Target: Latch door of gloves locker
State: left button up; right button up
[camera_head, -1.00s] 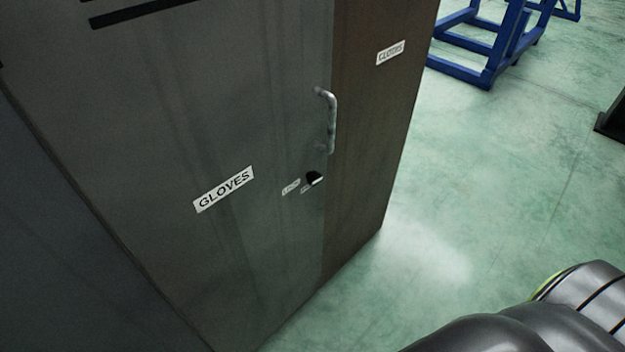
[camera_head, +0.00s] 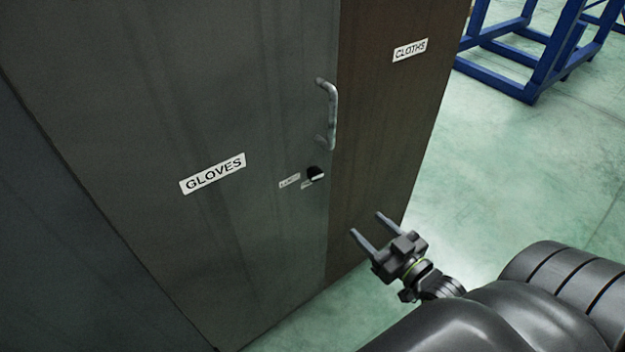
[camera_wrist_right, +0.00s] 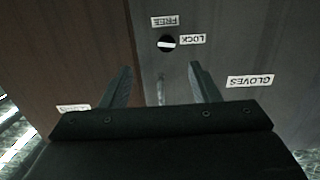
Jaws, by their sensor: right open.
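The gloves locker door (camera_head: 230,240) is a dark grey panel with a "GLOVES" label (camera_head: 212,173). It looks closed, lying flush at its right edge. A silver bar handle (camera_head: 331,115) stands near that edge. Below it is a small round black latch knob (camera_head: 315,174) with a light bar and two small labels beside it. In the right wrist view the knob (camera_wrist_right: 167,43) shows a roughly level white bar, with "LOCK" and "FREE" labels. My right gripper (camera_head: 365,230) is open and empty, below and right of the knob, apart from it. My left gripper is not in view.
A brown locker side or panel with a "CLOTHS" label (camera_head: 410,50) adjoins the door on the right. A blue metal frame (camera_head: 540,60) stands on the green floor (camera_head: 520,150) at the upper right. The floor right of the locker is clear.

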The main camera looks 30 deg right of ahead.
jog(key=r, duration=0.2)
send_near(318, 177)
jog(key=shift+y, duration=0.3)
jog(key=w, duration=0.9)
jog(key=shift+w+a+f, duration=0.1)
jog(key=shift+a, duration=0.25)
jog(key=shift+c, duration=0.4)
jog(key=c, duration=0.9)
jog(key=shift+f+n+b, duration=0.1)
jog(key=shift+n+b, duration=0.45)
jog(key=shift+n, duration=0.75)
jog(key=o, duration=1)
